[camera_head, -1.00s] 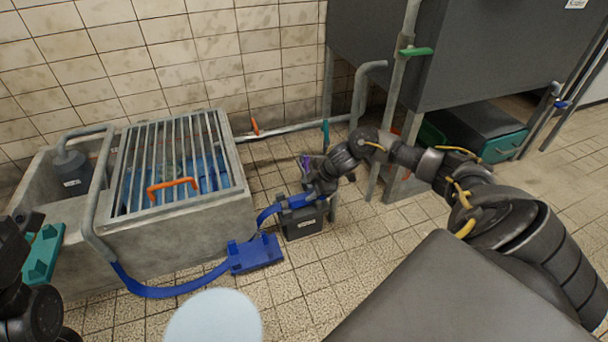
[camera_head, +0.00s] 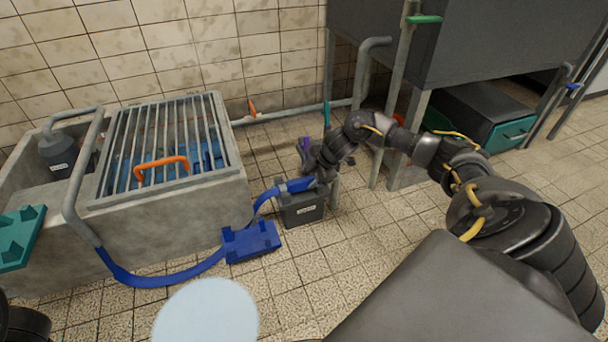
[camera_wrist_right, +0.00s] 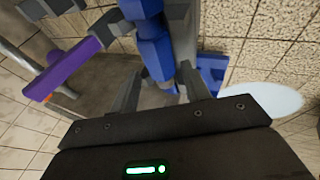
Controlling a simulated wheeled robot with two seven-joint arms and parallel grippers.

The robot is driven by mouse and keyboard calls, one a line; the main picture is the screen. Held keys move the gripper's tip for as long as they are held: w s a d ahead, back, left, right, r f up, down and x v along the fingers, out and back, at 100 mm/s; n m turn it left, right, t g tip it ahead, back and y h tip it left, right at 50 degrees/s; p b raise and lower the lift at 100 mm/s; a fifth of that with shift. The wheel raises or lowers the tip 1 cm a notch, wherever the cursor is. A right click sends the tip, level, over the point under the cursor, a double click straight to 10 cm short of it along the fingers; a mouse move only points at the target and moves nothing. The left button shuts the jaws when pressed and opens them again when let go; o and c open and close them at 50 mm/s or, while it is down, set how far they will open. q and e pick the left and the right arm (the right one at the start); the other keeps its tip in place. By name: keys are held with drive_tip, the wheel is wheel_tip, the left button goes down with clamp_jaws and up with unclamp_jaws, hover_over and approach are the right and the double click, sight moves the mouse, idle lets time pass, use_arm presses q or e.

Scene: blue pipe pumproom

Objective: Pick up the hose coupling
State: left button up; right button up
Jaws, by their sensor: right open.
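The hose coupling (camera_head: 296,186) is a blue piece at the end of a blue flat hose, at the top of a dark box in the head view. My right gripper (camera_head: 311,172) is right beside it, reaching in from the right. In the right wrist view, the blue coupling (camera_wrist_right: 155,52) lies between the two grey fingers of the open right gripper (camera_wrist_right: 158,75). I cannot tell whether either finger touches it. The fingers partly hide it. My left gripper is out of sight; only a dark piece of my left arm shows at the lower left.
The dark box (camera_head: 302,212) stands on the tiled floor. A blue block (camera_head: 251,242) carries the hose (camera_head: 160,290). A concrete basin (camera_head: 180,225) with a metal grate is at left, pipes and a grey tank (camera_head: 480,50) at right. A purple piece (camera_wrist_right: 62,70) is near the gripper.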

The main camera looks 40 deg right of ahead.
sight(304, 182)
drive_tip(key=shift+d+b+x, duration=0.15)
drive_tip(key=shift+b+x, duration=1)
drive_tip(key=shift+b, duration=0.1)
drive_tip(key=shift+d+b+x, duration=0.2)
drive_tip(key=shift+b+x, duration=0.95)
drive_tip(key=shift+b, duration=0.05)
drive_tip(key=shift+w+a+f, duration=0.1)
drive_tip(key=shift+w+f, duration=0.05)
drive_tip(key=shift+f, duration=0.2)
drive_tip(key=shift+r, duration=0.1)
drive_tip(key=c, duration=0.8)
drive_tip(key=shift+r, duration=0.1)
